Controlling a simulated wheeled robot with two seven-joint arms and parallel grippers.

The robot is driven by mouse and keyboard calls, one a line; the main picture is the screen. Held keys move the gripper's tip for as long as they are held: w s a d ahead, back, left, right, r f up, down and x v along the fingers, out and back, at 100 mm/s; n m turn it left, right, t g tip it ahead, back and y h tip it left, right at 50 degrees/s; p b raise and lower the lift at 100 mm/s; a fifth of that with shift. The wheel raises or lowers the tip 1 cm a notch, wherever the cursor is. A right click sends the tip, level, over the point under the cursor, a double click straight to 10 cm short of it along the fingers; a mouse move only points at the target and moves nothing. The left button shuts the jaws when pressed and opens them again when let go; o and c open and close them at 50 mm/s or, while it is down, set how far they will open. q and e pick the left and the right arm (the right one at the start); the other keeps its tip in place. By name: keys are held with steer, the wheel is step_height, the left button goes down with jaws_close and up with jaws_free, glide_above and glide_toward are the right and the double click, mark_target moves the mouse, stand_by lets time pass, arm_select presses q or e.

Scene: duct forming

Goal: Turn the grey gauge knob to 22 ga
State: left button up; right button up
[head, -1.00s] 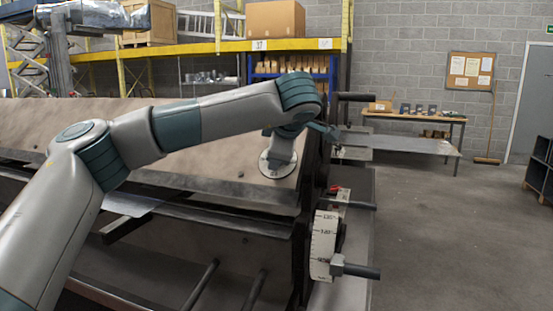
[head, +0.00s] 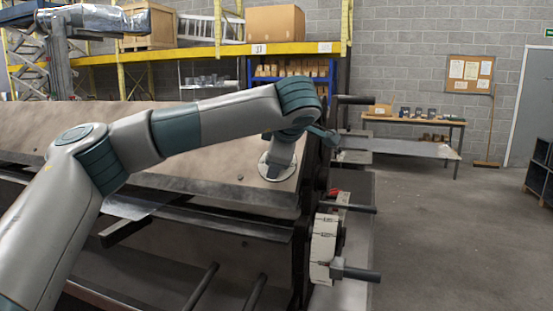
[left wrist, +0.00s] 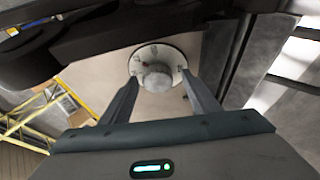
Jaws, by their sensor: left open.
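The grey gauge knob (left wrist: 155,77) is a rounded grey piece on a pale round dial plate (left wrist: 146,52) with dark marks, on the forming machine's flat face. The dial plate (head: 270,173) shows in the head view below my left wrist; its marks are too small to read. My left gripper (left wrist: 161,76) is open, its two fingers on either side of the knob in the left wrist view. I cannot tell whether they touch it. In the head view the left gripper (head: 288,142) is over the dial. My right gripper is not in view.
A white marked scale (head: 323,247) and a dark handle (head: 358,273) stand at the machine's right end. A red part (head: 334,191) sits above the scale. A table with small boxes (head: 410,119) stands at the back wall.

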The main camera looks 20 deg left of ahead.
arm_select(q)
steer(key=shift+s+d+r, duration=0.3)
steer(key=shift+s+r, duration=0.1)
steer(key=shift+s, duration=0.05)
steer(key=b+v, duration=0.3)
steer(key=v, duration=1.2)
steer(key=shift+s, duration=0.3)
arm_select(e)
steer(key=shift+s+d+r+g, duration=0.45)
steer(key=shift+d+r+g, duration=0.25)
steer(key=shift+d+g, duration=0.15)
arm_select(q)
steer(key=shift+d, duration=0.1)
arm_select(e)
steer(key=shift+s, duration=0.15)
